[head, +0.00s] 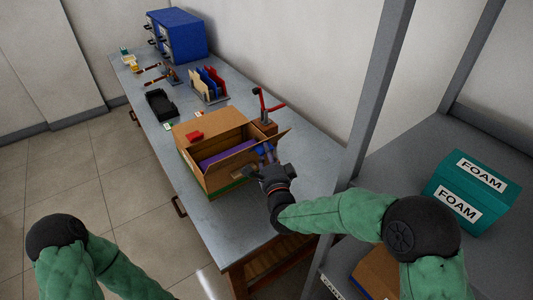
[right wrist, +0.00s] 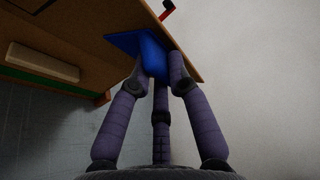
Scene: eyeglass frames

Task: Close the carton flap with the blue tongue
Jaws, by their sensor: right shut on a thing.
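The brown carton (head: 216,185) stands on the grey workbench with its top open at the right part and a purple item (head: 225,151) inside. A raised flap (head: 276,143) slants out on its right side. The blue tongue (head: 262,150) shows beside that flap. In the right wrist view the blue tongue (right wrist: 152,55) lies against a brown cardboard panel (right wrist: 85,35). My right gripper (head: 262,166) is at the carton's right side, and its fingers (right wrist: 158,72) are shut on the tongue. Of my left arm only links show, at the lower left; its gripper is out of view.
A red-handled device (head: 266,108) stands on the bench (head: 285,190) close behind the carton. A file rack (head: 209,86), a black tray (head: 160,104) and blue drawers (head: 177,36) stand further back. A grey post (head: 378,85) and a shelf with teal FOAM boxes (head: 470,190) are at right.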

